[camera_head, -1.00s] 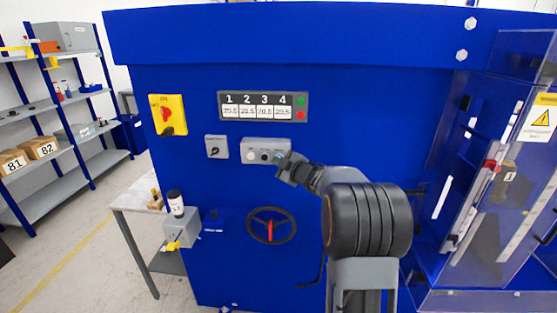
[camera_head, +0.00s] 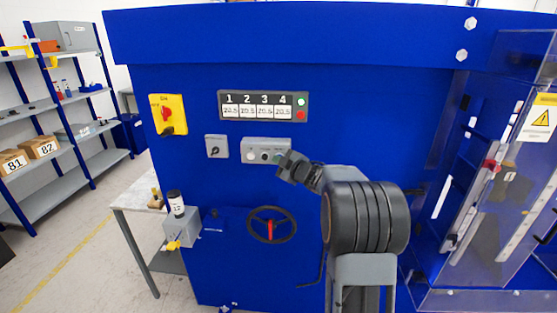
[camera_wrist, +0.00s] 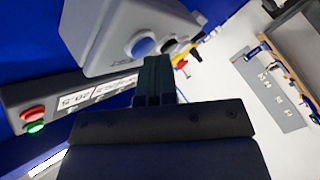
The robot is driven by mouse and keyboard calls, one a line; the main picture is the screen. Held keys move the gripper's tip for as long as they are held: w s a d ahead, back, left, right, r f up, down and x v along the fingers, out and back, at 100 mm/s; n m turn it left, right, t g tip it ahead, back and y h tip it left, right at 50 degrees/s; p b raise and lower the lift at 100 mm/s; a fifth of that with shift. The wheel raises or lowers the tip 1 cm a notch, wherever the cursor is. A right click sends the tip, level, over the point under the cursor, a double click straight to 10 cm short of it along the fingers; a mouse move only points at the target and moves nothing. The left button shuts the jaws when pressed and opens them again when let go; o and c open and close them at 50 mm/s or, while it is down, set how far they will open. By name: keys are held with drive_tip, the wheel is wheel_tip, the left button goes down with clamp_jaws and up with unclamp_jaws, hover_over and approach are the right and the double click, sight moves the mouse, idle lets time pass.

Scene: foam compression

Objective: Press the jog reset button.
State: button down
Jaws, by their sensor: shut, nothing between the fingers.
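The grey button box (camera_head: 252,149) is on the blue machine front, below the numbered display. Several round buttons show on it, but their labels are too small to read, so I cannot tell which is jog reset. My gripper (camera_head: 282,162) is at the box's right end and covers part of it. In the wrist view, the box (camera_wrist: 97,35) carries a bluish button (camera_wrist: 141,46) and a black one (camera_wrist: 168,46). My shut, empty gripper (camera_wrist: 156,62) has its fingertips close to the bluish button; I cannot tell whether they touch.
The display (camera_head: 263,106) above has a bright green light (camera_head: 301,102) and a red one (camera_head: 300,114). A rotary switch (camera_head: 215,147) is left of the box. A handwheel (camera_head: 271,225) is below. A clear guard (camera_head: 520,160) stands at right.

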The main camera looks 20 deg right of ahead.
drive_tip(key=shift+s, duration=0.2)
drive_tip(key=shift+a, duration=0.1)
drive_tip(key=s+a+b, duration=0.2)
drive_tip(key=s+a, duration=0.1)
drive_tip(key=s, duration=0.2)
drive_tip(key=shift+s, duration=0.15)
idle(0.4)
idle(0.6)
